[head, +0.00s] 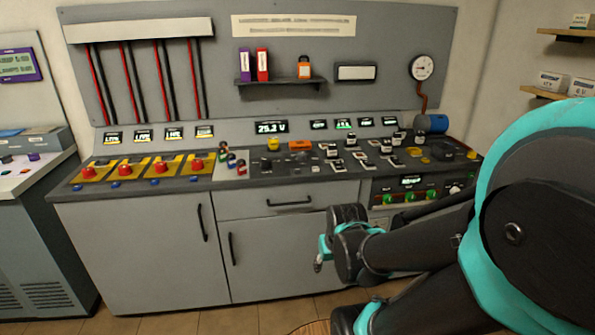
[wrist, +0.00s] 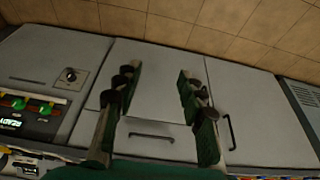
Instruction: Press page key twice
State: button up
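I cannot make out which control is the page key; no label reads clearly enough at this size. The bench console (head: 265,180) carries many keys, knobs and switches, with a lit display (head: 271,127) reading about 25.2 V. A front panel (head: 378,195) at the right has a small screen and several green buttons; its green buttons (wrist: 45,107) also show at the left of the wrist view. My gripper (head: 320,256) is in front of the cabinet doors, below the bench top. In the wrist view my gripper (wrist: 158,80) is open and empty, its fingers apart.
Several red buttons on yellow plates (head: 160,167) line the bench's left side. A shelf (head: 280,81) and a round gauge (head: 422,67) are on the back panel. Cabinet handles (head: 203,222) stick out in front. Another console (head: 25,175) stands at the left.

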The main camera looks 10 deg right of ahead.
grip_shut()
dwell(1.3)
